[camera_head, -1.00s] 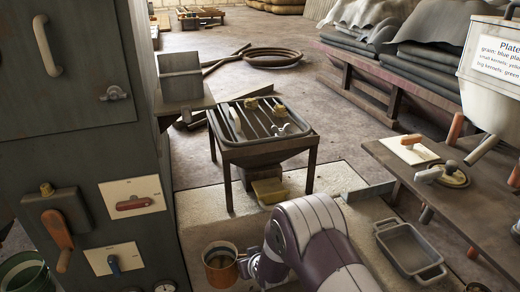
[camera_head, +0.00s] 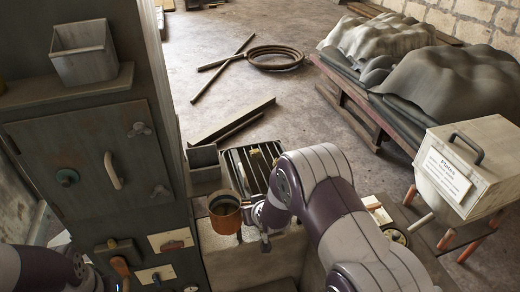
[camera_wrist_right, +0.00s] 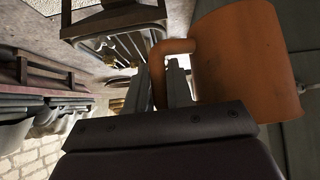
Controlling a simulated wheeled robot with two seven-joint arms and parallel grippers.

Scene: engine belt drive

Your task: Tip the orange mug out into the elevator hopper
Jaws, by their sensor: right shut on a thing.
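A barred grate over a hopper (camera_head: 232,165) lies behind the mug, partly hidden by my right arm. The mug is apart from it. The mug's inside looks dark; its contents are unclear. My left arm enters at the lower left, its gripper out of view.
The cabinet (camera_head: 90,150) with handles and knobs stands close left of the mug. A small grey box (camera_head: 203,158) sits beside the grate. A labelled white bin (camera_head: 470,165) stands at the right. Pale masonry (camera_head: 245,262) lies below the mug.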

